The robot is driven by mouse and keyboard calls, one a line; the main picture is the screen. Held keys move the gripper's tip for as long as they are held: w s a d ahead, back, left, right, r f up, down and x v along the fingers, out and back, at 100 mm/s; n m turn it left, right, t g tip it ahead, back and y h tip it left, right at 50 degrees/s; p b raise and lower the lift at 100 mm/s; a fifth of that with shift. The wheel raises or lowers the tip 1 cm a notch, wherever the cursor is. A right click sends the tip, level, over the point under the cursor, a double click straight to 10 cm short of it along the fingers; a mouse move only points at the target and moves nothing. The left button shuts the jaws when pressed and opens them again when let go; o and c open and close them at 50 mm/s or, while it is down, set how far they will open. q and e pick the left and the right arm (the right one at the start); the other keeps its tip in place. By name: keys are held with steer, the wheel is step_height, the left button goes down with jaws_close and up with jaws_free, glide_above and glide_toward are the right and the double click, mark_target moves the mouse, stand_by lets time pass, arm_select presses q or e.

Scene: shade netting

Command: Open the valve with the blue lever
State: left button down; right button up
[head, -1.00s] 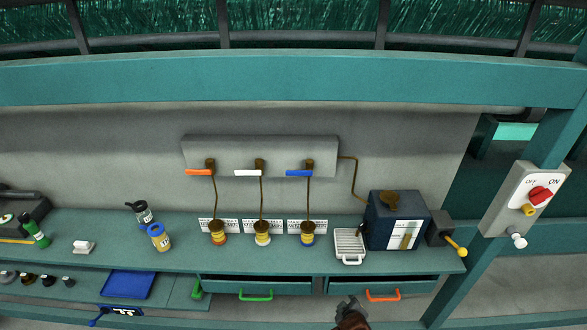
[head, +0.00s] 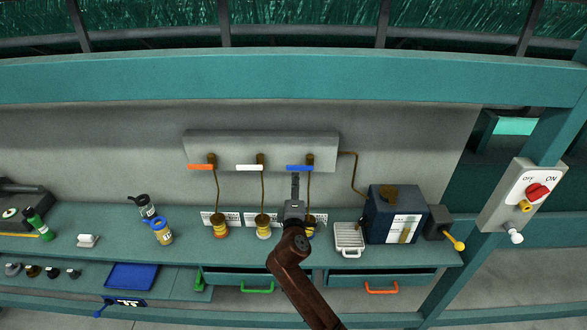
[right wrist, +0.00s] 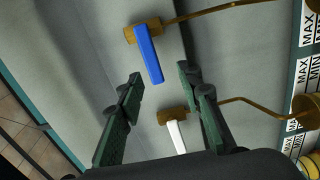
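The blue lever (head: 299,168) sits on the rightmost of three brass valves on the grey wall panel (head: 230,148). It points left, roughly level. In the right wrist view the blue lever (right wrist: 149,55) shows ahead, its free end in line with the gap between the fingertips. My right gripper (head: 295,178) is just below the lever in the head view. In the right wrist view its two fingers (right wrist: 160,76) are spread with nothing held. Whether they touch the lever cannot be told. My left gripper is not in view.
The white lever (head: 249,168) and orange lever (head: 200,167) are to the left; the white one (right wrist: 176,136) also shows near the right finger. Brass pipes run down to labelled cups. A dark blue box (head: 378,218) and white tray (head: 349,236) stand right on the bench.

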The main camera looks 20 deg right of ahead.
mark_target(294, 169)
steer(key=x, duration=0.5)
steer(key=r+x, duration=0.1)
steer(key=x, duration=0.2)
steer(key=shift+w+a+p, duration=0.1)
steer(key=shift+a+p, duration=0.2)
steer(key=shift+p, duration=0.1)
steer(key=shift+c, duration=0.3)
jaws_close()
